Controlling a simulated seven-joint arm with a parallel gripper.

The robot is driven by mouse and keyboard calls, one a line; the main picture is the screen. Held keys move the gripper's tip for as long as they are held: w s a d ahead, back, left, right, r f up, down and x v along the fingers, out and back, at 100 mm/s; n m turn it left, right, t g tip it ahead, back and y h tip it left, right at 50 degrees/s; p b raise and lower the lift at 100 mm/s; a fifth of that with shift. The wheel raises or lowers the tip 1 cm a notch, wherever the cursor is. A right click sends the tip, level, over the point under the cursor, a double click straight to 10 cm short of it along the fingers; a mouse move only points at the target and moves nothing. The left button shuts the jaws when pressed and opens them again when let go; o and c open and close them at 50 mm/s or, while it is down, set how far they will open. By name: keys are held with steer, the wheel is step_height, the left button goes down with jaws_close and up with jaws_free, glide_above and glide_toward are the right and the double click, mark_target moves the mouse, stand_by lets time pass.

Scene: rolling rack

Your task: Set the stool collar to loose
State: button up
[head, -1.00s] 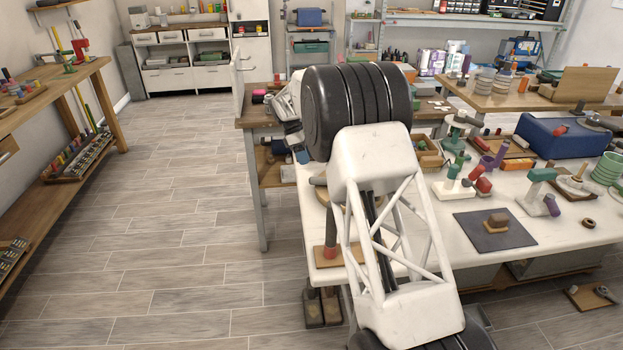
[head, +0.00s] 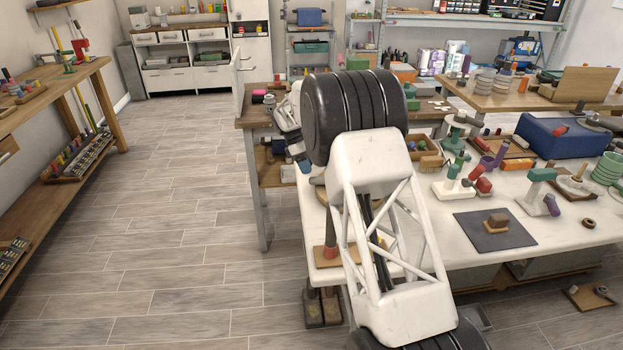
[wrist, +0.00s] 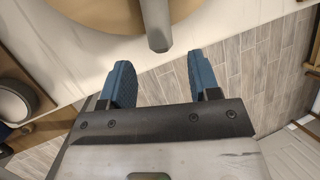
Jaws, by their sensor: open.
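In the wrist view, my gripper (wrist: 160,62) is open, with two blue fingers apart and nothing between them. A grey bar with a blunt end (wrist: 157,30) lies just beyond the fingertips, over a round wooden disc (wrist: 188,8) with a pale rim on the white bench top. The bar looks like the stool's collar lever, but I cannot tell its setting. In the head view, a bit of a round brown top (head: 320,190) shows beside my arm, which hides most of it. The gripper's blue fingers (head: 303,159) show partly at the bench's left edge.
The white bench (head: 420,205) holds a dark mat (head: 495,230), a blue case (head: 548,137) and several small fixtures to the right. A wooden table (head: 250,115) stands behind. In the wrist view, a round grey item (wrist: 15,103) lies left. The floor left of the bench is clear.

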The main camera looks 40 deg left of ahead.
mark_target(311, 178)
steer(key=shift+x, duration=2.55)
steer(key=shift+f, duration=0.1)
jaws_close()
